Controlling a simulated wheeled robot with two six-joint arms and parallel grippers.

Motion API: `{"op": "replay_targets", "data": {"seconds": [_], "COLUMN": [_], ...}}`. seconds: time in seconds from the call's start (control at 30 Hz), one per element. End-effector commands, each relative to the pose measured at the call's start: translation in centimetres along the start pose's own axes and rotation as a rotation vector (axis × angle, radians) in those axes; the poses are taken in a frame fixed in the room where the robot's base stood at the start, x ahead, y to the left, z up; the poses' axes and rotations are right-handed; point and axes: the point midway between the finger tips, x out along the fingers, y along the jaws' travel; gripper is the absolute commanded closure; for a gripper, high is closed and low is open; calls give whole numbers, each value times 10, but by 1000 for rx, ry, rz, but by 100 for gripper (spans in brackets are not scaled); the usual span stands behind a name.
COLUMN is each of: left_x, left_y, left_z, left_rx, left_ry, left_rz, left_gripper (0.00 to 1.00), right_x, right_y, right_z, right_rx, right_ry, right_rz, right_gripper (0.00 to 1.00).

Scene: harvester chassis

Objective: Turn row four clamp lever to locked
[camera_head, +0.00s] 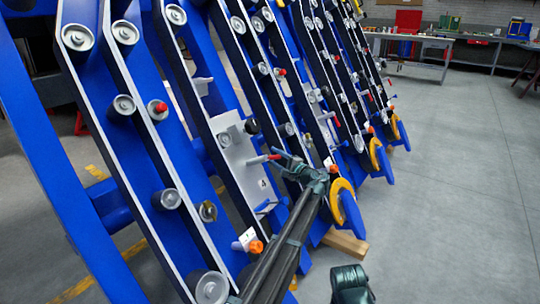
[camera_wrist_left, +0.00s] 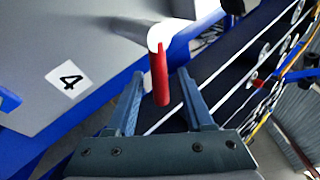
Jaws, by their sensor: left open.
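The row four clamp lever has a red handle (camera_head: 272,157) on a pale stem, standing out from a grey plate (camera_head: 236,150) on the blue chassis. The plate carries a label "4" (camera_head: 263,183). In the left wrist view the red handle (camera_wrist_left: 160,78) hangs from a white end, and the "4" label (camera_wrist_left: 68,76) is at left. My left gripper (camera_head: 282,157) is open at the lever. In the left wrist view its two fingers (camera_wrist_left: 160,85) appear on either side of the red handle, with gaps on both sides. My right gripper's jaws are not seen.
Blue rails with rollers (camera_head: 167,198) slope across the left and middle. An orange knob (camera_head: 256,247) and a yellow ring (camera_head: 341,193) sit nearby. A wooden block (camera_head: 346,246) lies on the floor. Open grey floor (camera_head: 455,180) is at right, with workbenches (camera_head: 408,38) behind.

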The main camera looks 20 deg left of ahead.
Motion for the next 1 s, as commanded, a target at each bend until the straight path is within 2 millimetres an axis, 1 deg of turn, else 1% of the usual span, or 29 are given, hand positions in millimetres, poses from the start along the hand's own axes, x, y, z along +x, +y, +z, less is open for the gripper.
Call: {"op": "replay_targets", "data": {"seconds": [0.03, 0.1, 0.2, 0.4, 0.63, 0.67, 0.7, 0.93, 1.0], "left_x": [9, 18, 26, 33, 33, 33, 33, 33, 33], "left_y": [0, 0, 0, 0, 0, 0, 0, 0, 0], "left_z": [-1, -1, -1, 0, 0, 0, 0, 0, 0], "left_rx": [0, 0, 0, 0, 0, 0, 0, 0, 0], "left_ry": [-1, -1, 0, 1, 1, 1, 1, 1, 1], "left_rz": [0, 0, 0, 0, 0, 0, 0, 0, 0], "left_gripper": [48, 48, 48, 48, 48, 52, 59, 100, 100], "right_x": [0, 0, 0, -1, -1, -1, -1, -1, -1], "right_y": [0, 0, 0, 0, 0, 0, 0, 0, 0], "right_z": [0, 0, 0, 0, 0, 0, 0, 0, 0], "right_rx": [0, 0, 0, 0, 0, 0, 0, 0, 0], "right_ry": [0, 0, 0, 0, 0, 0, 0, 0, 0], "right_rz": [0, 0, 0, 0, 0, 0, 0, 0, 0], "right_gripper": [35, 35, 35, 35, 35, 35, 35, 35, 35]}}
